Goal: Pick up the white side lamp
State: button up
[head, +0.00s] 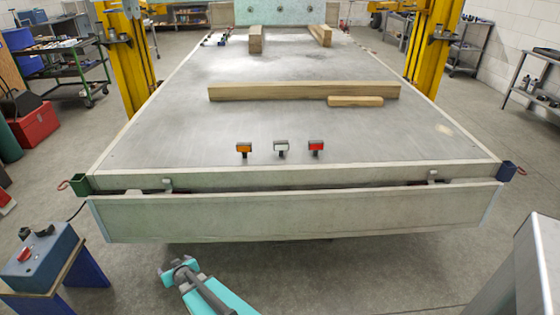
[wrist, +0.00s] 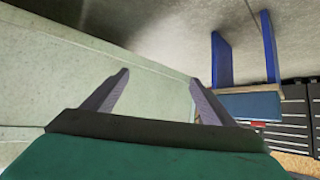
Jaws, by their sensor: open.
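The white side lamp (head: 281,147) is a small block with a pale face and a dark base. It stands near the front edge of the flat grey trailer bed (head: 200,130), between an orange lamp (head: 244,148) and a red lamp (head: 316,147). My gripper (wrist: 160,77) is open and empty in the wrist view, its two fingers spread apart. The pale trailer panel (wrist: 60,75) lies beyond it there. No lamp shows in the wrist view. In the head view my arm is low in front of the trailer, well apart from the lamps.
A long wooden beam (head: 300,91) and a short wooden block (head: 355,101) lie behind the lamps. The trailer's front panel (head: 290,215) hangs below the bed edge. A blue box (head: 40,258) sits on a blue-legged stand at left. The bed around the lamps is clear.

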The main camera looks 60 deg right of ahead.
jog(key=w+d+r+m+t+h, duration=0.25)
jog(key=d+r, duration=0.75)
jog(key=d, duration=0.5)
jog(key=m+g+h+b, duration=0.2)
jog(key=m+h, duration=0.2)
jog(key=h, duration=0.5)
send_near(281, 147)
jog(key=s+a, duration=0.1)
jog(key=s, duration=0.1)
jog(key=shift+w+r+t, duration=0.15)
jog(key=shift+t, duration=0.1)
jog(key=shift+w, duration=0.1)
jog(key=shift+p+x, duration=0.3)
jog(key=shift+x, duration=3.9)
jog(key=shift+w, duration=0.1)
jog(key=shift+w, duration=0.1)
